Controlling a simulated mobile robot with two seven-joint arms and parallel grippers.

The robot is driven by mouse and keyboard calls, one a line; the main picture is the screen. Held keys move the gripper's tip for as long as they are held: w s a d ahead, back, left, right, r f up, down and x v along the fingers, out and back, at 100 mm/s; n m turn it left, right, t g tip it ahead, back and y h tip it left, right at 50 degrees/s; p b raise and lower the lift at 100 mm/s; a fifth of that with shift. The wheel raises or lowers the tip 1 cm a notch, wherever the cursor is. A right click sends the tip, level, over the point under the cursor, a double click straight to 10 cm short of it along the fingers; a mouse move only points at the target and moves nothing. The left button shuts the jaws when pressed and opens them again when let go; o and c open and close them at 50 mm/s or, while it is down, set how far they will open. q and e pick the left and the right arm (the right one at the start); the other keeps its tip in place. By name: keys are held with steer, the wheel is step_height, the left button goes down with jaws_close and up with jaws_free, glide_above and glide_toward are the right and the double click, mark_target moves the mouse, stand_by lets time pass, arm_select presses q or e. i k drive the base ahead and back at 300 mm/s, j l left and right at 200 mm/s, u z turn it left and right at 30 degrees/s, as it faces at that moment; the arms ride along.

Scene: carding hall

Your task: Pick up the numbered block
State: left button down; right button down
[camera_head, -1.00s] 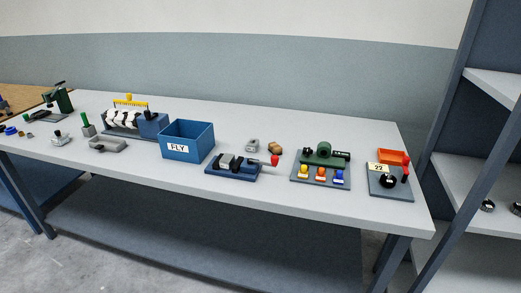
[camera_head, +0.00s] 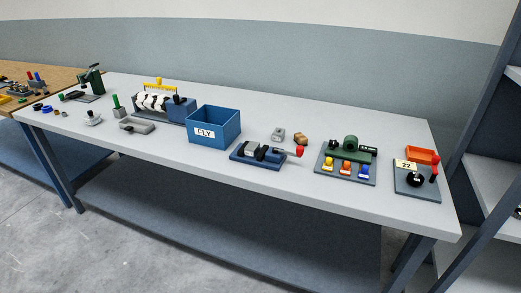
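A small cream block or plate marked "22" (camera_head: 405,164) is at the right end of the long grey table. It sits at the back left of a dark grey base plate (camera_head: 404,189). A black round part (camera_head: 414,180) is just in front of it, an orange tray (camera_head: 420,155) is behind it to the right, and a red-topped black lever (camera_head: 434,172) stands to its right. I cannot tell whether the block is loose or fixed to the plate. Neither of my grippers is in view.
On the grey table (camera_head: 290,190) stand a blue box marked FLY (camera_head: 226,139), a blue clamp device (camera_head: 258,160), a plate with coloured knobs (camera_head: 345,178) and a striped roller machine (camera_head: 153,103). A wooden bench (camera_head: 50,75) is at far left, shelving (camera_head: 490,190) at right.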

mark_target(252, 148)
steer(key=i+z, duration=0.1)
steer(key=z, duration=0.45)
steer(key=i+j+z, duration=0.2)
steer(key=j+z, duration=0.2)
steer(key=j, duration=0.15)
steer(key=i+j+z, duration=0.2)
steer(key=i+j, duration=0.1)
steer(key=j, duration=0.35)
steer(key=j+z, duration=0.1)
steer(key=j, duration=0.4)
steer(key=i, duration=0.05)
